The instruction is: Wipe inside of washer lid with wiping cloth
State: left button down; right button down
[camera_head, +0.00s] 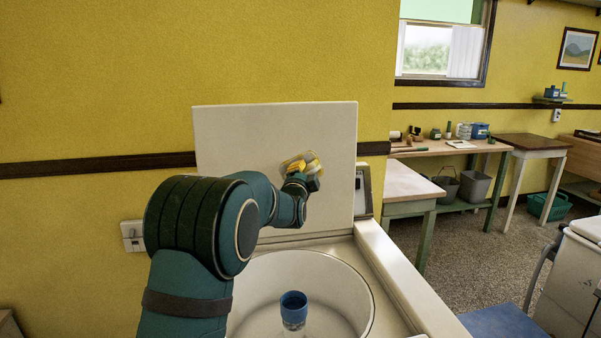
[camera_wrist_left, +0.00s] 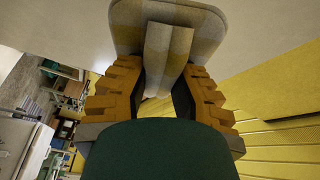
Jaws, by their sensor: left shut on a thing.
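The washer lid (camera_head: 235,150) stands upright behind the washer tub (camera_head: 345,285), its cream inner face towards me. My left gripper (camera_head: 309,168) is at the right part of the lid. In the left wrist view my left gripper (camera_wrist_left: 165,85) is shut on the folded grip of the wiping cloth (camera_wrist_left: 125,25), between its orange-brown fingers. The cloth is a pale grey and yellowish pad, and it lies against or very close to the lid surface. In the head view the cloth (camera_head: 296,161) shows only partly, behind the gripper. My right gripper is not in view.
The open tub holds a blue-topped agitator (camera_head: 293,306) below my left arm. A control panel (camera_head: 363,190) stands right of the lid. Work tables (camera_head: 440,148) with several small items, and buckets (camera_head: 474,188), stand at the back right. A blue seat (camera_head: 505,322) is at the lower right.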

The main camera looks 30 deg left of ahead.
pick_arm(q)
jog(key=shift+s+d, duration=0.2)
jog(key=shift+s, duration=0.1)
jog(key=shift+s+d+r, duration=0.2)
jog(key=shift+s+d, duration=0.65)
jog(key=shift+s, duration=0.3)
jog(key=shift+f, duration=0.1)
